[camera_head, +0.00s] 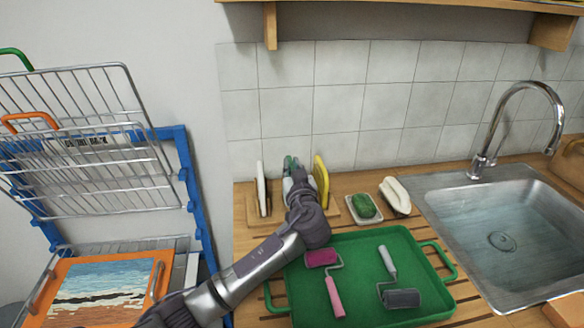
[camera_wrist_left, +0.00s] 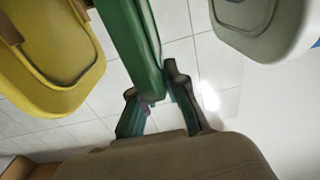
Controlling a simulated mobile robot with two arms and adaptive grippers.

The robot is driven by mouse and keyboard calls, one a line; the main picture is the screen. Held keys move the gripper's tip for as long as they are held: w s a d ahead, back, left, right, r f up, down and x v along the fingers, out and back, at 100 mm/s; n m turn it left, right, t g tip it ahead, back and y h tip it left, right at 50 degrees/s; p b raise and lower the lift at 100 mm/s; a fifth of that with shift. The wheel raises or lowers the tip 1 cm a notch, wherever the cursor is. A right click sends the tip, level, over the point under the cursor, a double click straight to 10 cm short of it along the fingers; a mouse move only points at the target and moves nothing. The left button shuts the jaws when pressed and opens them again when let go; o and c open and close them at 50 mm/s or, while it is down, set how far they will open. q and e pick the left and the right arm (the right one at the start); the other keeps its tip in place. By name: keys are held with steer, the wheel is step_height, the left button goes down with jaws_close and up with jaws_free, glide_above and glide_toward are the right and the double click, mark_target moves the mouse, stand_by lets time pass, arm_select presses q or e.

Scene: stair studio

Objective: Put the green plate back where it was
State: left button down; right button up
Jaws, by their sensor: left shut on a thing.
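My left gripper (camera_head: 300,182) is shut on the green plate (camera_wrist_left: 135,40), gripping it by its edge. In the head view the green plate (camera_head: 288,163) shows only as a small strip behind my gripper, at the wooden plate rack. In the left wrist view the plate is edge-on between the fingers (camera_wrist_left: 152,98), with the yellow plate (camera_wrist_left: 45,65) to the left and a white plate (camera_wrist_left: 262,22) to the right. Whether the plate's lower edge sits in a slot is hidden. My right gripper is not in view.
The rack (camera_head: 250,208) also holds a white plate (camera_head: 261,188) and the yellow plate (camera_head: 321,178). A green tray (camera_head: 352,262) with two paint rollers lies in front. A green sponge (camera_head: 364,206) on a dish and the sink (camera_head: 500,235) are right. A wire drying rack (camera_head: 80,150) stands left.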

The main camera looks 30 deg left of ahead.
arm_select(q)
steer(key=shift+f, duration=0.15)
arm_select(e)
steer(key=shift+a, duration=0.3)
arm_select(q)
steer(key=shift+f, duration=0.2)
steer(key=c, duration=1.2)
jaws_free()
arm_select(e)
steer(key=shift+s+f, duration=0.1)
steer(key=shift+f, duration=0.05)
arm_select(q)
steer(key=shift+r, duration=0.1)
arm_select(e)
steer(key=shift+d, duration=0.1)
arm_select(q)
steer(key=shift+r, duration=0.15)
steer(key=v, duration=0.7)
steer(key=shift+s+d, duration=0.2)
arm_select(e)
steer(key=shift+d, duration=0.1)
